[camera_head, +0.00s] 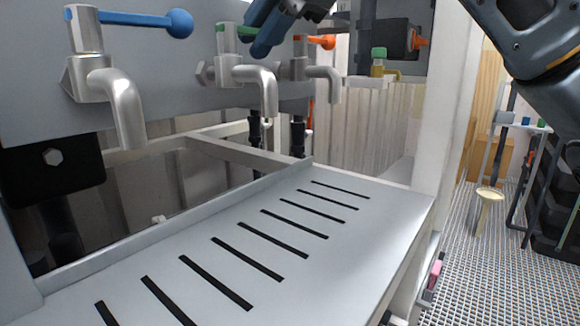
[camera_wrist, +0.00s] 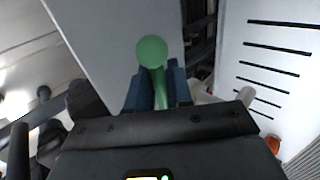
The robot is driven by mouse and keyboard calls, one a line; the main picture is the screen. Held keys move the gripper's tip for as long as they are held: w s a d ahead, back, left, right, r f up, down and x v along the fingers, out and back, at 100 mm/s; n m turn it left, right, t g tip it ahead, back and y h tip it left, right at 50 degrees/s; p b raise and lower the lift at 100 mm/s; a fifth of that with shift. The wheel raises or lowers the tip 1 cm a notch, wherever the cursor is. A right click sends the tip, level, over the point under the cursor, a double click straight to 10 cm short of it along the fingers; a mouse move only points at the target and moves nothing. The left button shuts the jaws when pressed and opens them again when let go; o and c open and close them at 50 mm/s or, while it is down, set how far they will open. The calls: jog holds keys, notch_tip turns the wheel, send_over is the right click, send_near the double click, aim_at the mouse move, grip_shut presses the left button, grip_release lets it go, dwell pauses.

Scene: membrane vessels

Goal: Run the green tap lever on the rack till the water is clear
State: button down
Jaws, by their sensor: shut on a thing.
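The green tap lever (camera_head: 243,32) sits on the middle metal tap (camera_head: 255,78) of the rack in the head view. In the wrist view the green lever (camera_wrist: 153,52) with its round knob lies between my blue fingers. My gripper (camera_head: 262,38) is shut on the lever, and its fingers (camera_wrist: 156,88) close on both sides below the knob. The fingers hide part of the lever in the head view. No water stream shows clearly under the middle spout.
A blue-lever tap (camera_head: 105,75) stands left and an orange-lever tap (camera_head: 318,72) right of the middle one. A slotted white tray (camera_head: 345,225) lies below the taps. A small green-capped bottle (camera_head: 378,62) stands on a ledge behind. A white post (camera_head: 440,100) rises at right.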

dwell(0.3)
jog(key=s+m+t+h+p, duration=0.1)
jog(key=m+h, duration=0.1)
jog(key=m, duration=0.2)
jog(key=s+d+m+t+h+p, duration=0.1)
jog(key=s+m+h, duration=0.1)
jog(key=m+h, duration=0.1)
jog(key=s+m+t+h+p, duration=0.1)
jog(key=m+h, duration=0.2)
jog(key=m, duration=0.1)
jog(key=shift+s+d+r+m+t+p, duration=0.25)
jog(key=shift+s+d+m+t+p, duration=0.05)
jog(key=shift+s+p, duration=0.1)
jog(key=m+h, duration=0.1)
jog(key=s+m+h+p, duration=0.1)
jog(key=m+h+p, duration=0.1)
jog(key=shift+s+a+m+g, duration=0.25)
jog(key=shift+m+g, duration=0.05)
jog(key=shift+g, duration=0.1)
jog(key=shift+f, duration=0.1)
jog(key=shift+s+f, duration=0.1)
dwell(2.6)
